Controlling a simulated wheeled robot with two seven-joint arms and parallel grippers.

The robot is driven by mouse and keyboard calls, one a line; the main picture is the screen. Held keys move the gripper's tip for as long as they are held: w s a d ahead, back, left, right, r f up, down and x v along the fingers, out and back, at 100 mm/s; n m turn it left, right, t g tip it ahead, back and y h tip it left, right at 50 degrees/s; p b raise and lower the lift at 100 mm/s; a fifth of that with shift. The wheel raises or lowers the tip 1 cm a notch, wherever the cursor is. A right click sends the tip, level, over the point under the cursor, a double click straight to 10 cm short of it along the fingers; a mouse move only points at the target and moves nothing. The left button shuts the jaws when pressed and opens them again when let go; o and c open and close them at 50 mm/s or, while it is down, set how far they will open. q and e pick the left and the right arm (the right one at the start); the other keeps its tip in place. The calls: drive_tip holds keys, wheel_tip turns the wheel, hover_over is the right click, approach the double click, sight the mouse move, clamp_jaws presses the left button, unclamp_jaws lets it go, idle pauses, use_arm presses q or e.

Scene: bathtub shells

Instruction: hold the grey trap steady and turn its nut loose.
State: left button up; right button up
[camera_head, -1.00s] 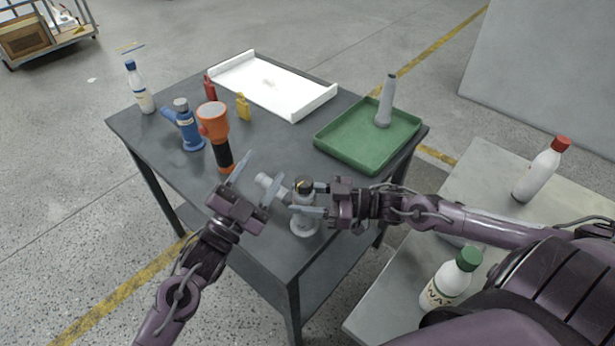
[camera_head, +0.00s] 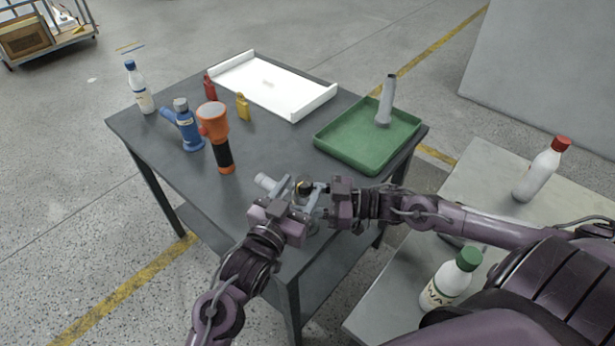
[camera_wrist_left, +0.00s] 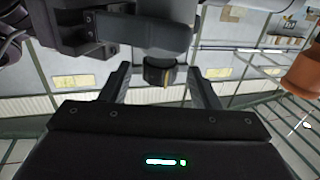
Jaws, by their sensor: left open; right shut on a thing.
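The grey trap (camera_head: 266,181) stands upright near the front of the dark table, its side pipe pointing back left. Its dark nut (camera_head: 305,186), with a yellow-orange mark, is at the top. In the left wrist view the nut (camera_wrist_left: 160,73) sits between my open left fingers, with gaps on both sides. My left gripper (camera_head: 298,193) is open around the nut and hides much of the trap's body. My right gripper (camera_head: 322,190) comes in from the right and is shut on the trap. Its exact contact is partly hidden.
An orange flashlight (camera_head: 222,150) and a blue trap-like fitting (camera_head: 187,132) stand behind left. A green tray (camera_head: 345,147) holding a grey piece (camera_head: 386,100) is back right. A white tray (camera_head: 300,106), small red and yellow bottles and a white bottle (camera_head: 139,88) are farther back.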

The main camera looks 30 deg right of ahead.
sight(308, 178)
use_arm(q)
drive_tip(key=shift+x, duration=2.05)
drive_tip(key=shift+c, duration=0.5)
drive_tip(key=c, duration=0.9)
